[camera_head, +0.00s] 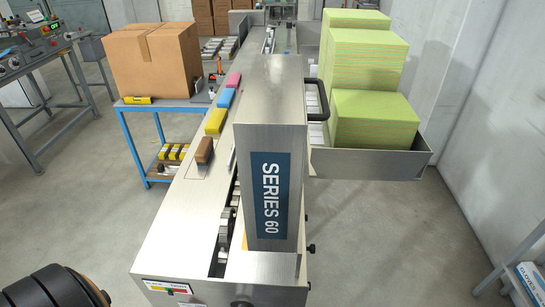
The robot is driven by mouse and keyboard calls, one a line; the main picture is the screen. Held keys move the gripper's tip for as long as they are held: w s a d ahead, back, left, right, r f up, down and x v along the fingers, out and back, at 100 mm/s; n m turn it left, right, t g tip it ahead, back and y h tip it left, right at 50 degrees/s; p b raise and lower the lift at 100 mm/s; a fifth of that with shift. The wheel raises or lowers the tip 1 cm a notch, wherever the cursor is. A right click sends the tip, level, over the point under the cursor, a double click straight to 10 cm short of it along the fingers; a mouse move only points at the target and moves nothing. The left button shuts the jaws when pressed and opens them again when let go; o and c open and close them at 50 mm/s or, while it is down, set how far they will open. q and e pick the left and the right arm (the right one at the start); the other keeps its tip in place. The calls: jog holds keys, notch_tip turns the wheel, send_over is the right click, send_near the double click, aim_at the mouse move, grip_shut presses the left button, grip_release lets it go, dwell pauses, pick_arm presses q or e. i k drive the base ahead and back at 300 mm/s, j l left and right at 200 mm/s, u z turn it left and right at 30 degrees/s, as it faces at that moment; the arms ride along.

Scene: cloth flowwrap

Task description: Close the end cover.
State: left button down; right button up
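The end cover (270,105) is a brushed-steel box-shaped hood with a blue "SERIES 60" label (271,196), at the near end of the long steel machine. A black handle (318,98) sticks out from its right side. The cover appears to stand raised, and machine parts (226,225) show uncovered along its left side. Its hinge line is not clear; dark knobs show at its lower right. Neither gripper is in view. A dark rounded part at the bottom left looks like my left arm.
Brown, yellow, blue and pink blocks line the machine's left ledge (150,240). A blue table (165,103) with a cardboard box (153,62) stands left. Green cloth stacks (372,120) fill a steel tray (395,165) at right. A blue-edged rack (520,270) is lower right. Floor between is clear.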

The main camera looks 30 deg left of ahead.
aim_at(270, 125)
jog(key=i+l+u, duration=0.1)
jog(key=i+u, duration=0.15)
jog(key=u, duration=0.2)
jog(key=i+l+u, duration=0.2)
jog(key=u, duration=0.3)
jog(key=i+l+u, duration=0.2)
jog(key=u, duration=0.25)
jog(key=k+j, duration=0.2)
jog(key=k+u, duration=0.05)
jog(key=k, duration=0.05)
